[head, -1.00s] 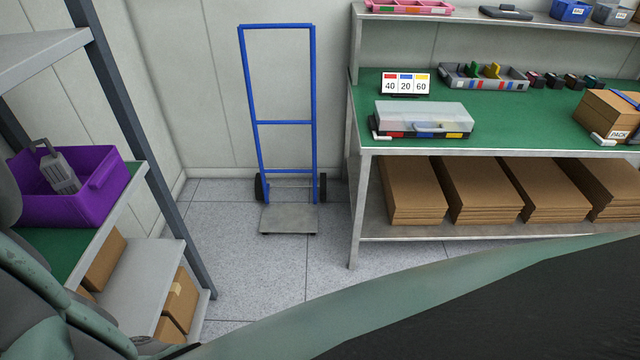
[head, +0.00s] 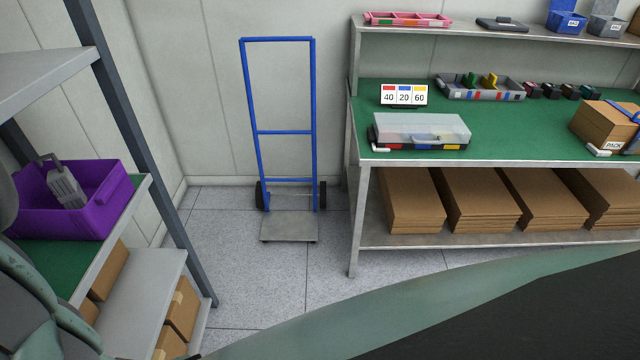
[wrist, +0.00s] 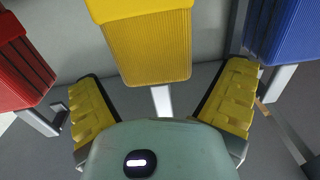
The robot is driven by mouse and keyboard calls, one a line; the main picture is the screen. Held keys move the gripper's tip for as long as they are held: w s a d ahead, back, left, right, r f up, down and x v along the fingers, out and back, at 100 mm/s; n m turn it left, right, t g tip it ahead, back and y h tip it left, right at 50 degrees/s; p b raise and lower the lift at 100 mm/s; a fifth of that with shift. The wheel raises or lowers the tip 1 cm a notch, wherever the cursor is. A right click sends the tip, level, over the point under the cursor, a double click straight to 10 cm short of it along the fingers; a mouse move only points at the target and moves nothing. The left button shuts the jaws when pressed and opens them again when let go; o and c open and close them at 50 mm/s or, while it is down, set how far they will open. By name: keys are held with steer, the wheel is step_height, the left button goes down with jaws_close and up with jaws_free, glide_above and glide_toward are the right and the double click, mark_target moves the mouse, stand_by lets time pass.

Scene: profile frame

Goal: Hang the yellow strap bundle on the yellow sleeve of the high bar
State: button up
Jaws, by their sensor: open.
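In the wrist view, my gripper (wrist: 162,80) is open, with its yellow ribbed finger pads spread left and right. A yellow ribbed block (wrist: 150,48) is ahead, centred between the fingers at the top of the picture, with a pale metal bar below it. I cannot tell whether it is the strap bundle or a sleeve, or whether the fingers touch it. A red ribbed block (wrist: 20,68) is at the left and a blue one (wrist: 290,30) at the right, each with a similar metal bar. The head view shows no high bar and no yellow strap bundle.
In the head view, a blue hand truck (head: 283,132) stands by the wall. A green-topped workbench (head: 500,142) is at the right. A shelf rack (head: 125,115) with a purple bin (head: 95,205) is at the left. The floor (head: 215,255) between them is clear.

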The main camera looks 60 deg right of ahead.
steer(key=shift+x, duration=0.85)
steer(key=shift+w+d, duration=0.1)
steer(key=c, duration=1.4)
